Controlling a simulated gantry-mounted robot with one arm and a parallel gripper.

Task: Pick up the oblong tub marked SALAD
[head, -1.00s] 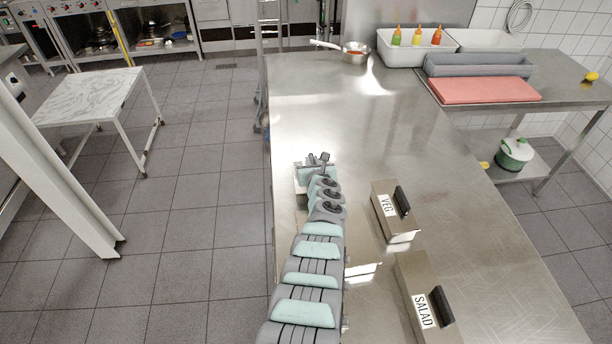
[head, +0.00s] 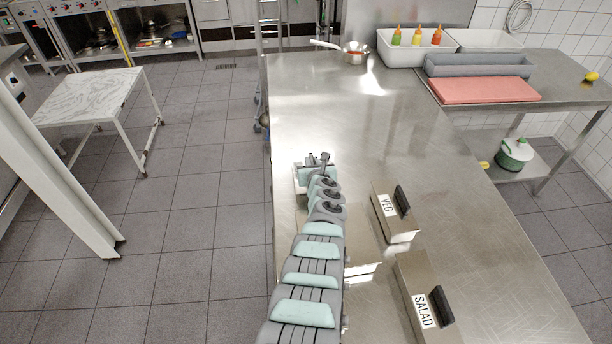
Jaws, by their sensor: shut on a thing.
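The oblong steel tub marked SALAD (head: 411,271) sits on the steel counter at the bottom right, with a white label at its near end and a black handle. A similar tub marked VEG (head: 383,222) stands just behind it. My gripper (head: 318,166) is at the far end of my arm, to the left of and beyond both tubs, apart from them.
The steel counter (head: 330,105) is clear beyond my gripper up to a small pan (head: 355,48) at the far end. White bins (head: 400,52) with sauce bottles, a grey tray (head: 480,66) and a red board (head: 484,90) are at the back right.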

